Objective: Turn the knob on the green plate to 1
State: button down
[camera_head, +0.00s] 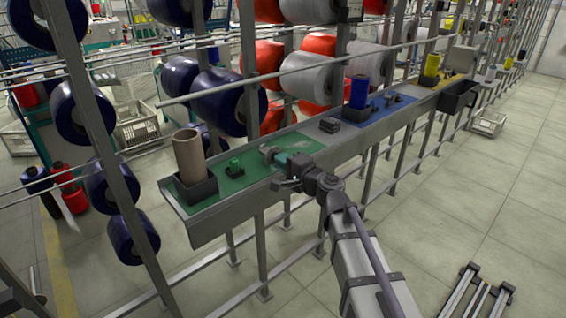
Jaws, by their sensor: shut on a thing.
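The green plate (230,187) lies on the near left part of the long grey shelf. My arm reaches in from the lower right, and my gripper (277,160) is low over the right half of the plate. It is shut on the small grey knob (267,152) there. The jaws and wrist cover much of the knob, and its pointer and the number marks are too small to read.
A brown cardboard tube (189,155) stands in a dark holder at the shelf's left end. A blue plate with a blue bobbin (359,92) and a yellow plate lie farther right. Large yarn spools hang behind the shelf on metal posts.

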dwell(0.4)
jog(key=c, duration=1.2)
grip_release()
jog(key=v, duration=1)
jog(key=shift+s+d, duration=0.2)
jog(key=shift+s, duration=0.1)
